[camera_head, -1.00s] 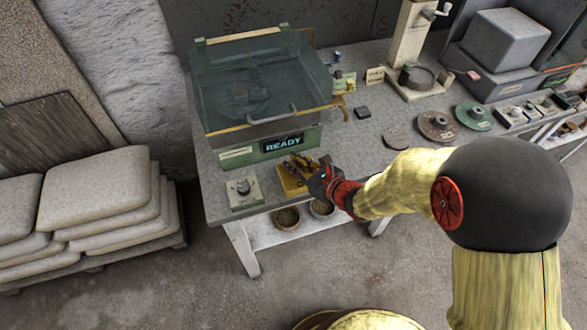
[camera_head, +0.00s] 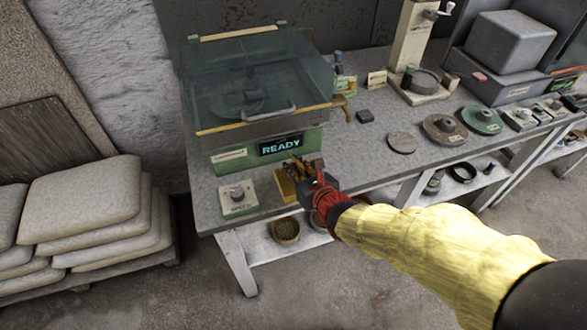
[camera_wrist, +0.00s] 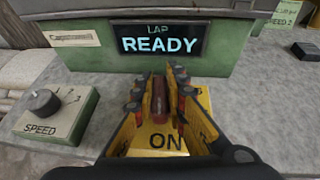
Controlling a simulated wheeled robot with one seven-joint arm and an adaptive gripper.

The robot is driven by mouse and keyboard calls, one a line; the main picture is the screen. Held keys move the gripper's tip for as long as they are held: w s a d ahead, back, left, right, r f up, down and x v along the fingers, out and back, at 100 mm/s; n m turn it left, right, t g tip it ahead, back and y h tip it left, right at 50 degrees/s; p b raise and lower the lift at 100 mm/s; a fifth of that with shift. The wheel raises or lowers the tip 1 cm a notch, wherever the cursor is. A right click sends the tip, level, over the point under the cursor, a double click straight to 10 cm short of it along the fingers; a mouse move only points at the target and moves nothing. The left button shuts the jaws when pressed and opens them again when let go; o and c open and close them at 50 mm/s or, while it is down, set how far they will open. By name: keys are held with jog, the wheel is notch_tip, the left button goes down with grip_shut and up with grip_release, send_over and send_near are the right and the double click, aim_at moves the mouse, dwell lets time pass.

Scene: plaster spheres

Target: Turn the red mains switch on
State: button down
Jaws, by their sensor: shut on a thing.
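The red mains switch shows as a dark red lever (camera_wrist: 160,98) on a yellow plate (camera_wrist: 150,148) marked ON at its near side. The plate also shows in the head view (camera_head: 284,189), at the front edge of the bench. My gripper (camera_wrist: 160,78) has one finger on each side of the lever and is shut on it. In the head view my gripper (camera_head: 297,170) covers most of the switch. The lever's exact tilt is hard to tell. The display behind it (camera_wrist: 160,40) is lit and reads LAP READY.
A SPEED knob box (camera_wrist: 55,112) stands just left of the switch. The green machine (camera_head: 235,160) with a clear hood (camera_head: 230,85) is close behind. Discs (camera_head: 445,130) lie farther right on the grey bench (camera_head: 355,155). Stacked sacks (camera_head: 85,205) stand left.

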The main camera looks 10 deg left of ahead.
jog(key=shift+s+d+f, duration=0.1)
jog(key=shift+s+f, duration=0.1)
jog(key=shift+f, duration=0.3)
jog(key=c, duration=1.9)
grip_release()
jog(key=shift+o, duration=0.5)
jog(key=shift+w+r, duration=0.1)
jog(key=shift+r, duration=0.25)
jog(key=v, duration=1.1)
jog(key=shift+s+d+r, duration=0.2)
jog(key=shift+s, duration=0.1)
